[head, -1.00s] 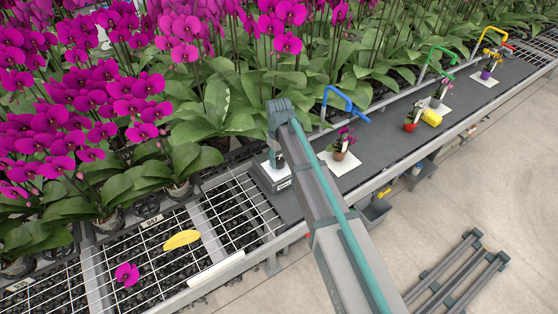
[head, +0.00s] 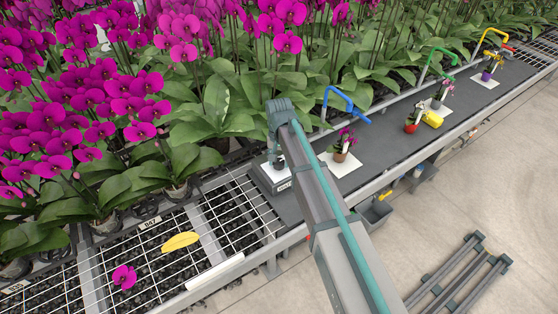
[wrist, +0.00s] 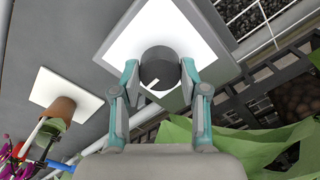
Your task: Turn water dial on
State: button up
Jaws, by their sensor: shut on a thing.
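The water dial is a dark grey round knob with a short white mark (wrist: 158,66) on the white top of a box (wrist: 203,28). The mark sits at the knob's lower left edge in the wrist view. My gripper (wrist: 160,75) has one teal-and-grey finger on each side of the knob and is shut on it. In the head view the box (head: 284,186) stands at the left end of the dark bench strip, with a label on its front. My arm and gripper hide much of the knob there.
A small potted orchid on a white card (head: 348,167) stands right of the box, beside a blue tap (head: 340,95). Tall orchids crowd behind. A wire rack with a yellow leaf (head: 181,242) and a fallen flower (head: 124,277) lies to the left.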

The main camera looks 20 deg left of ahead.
aim_at(279, 161)
jog(key=shift+m, duration=0.4)
jog(key=o, duration=1.1)
jog(key=shift+o, duration=0.2)
jog(key=shift+r, duration=0.15)
notch_tip(279, 161, up, 12)
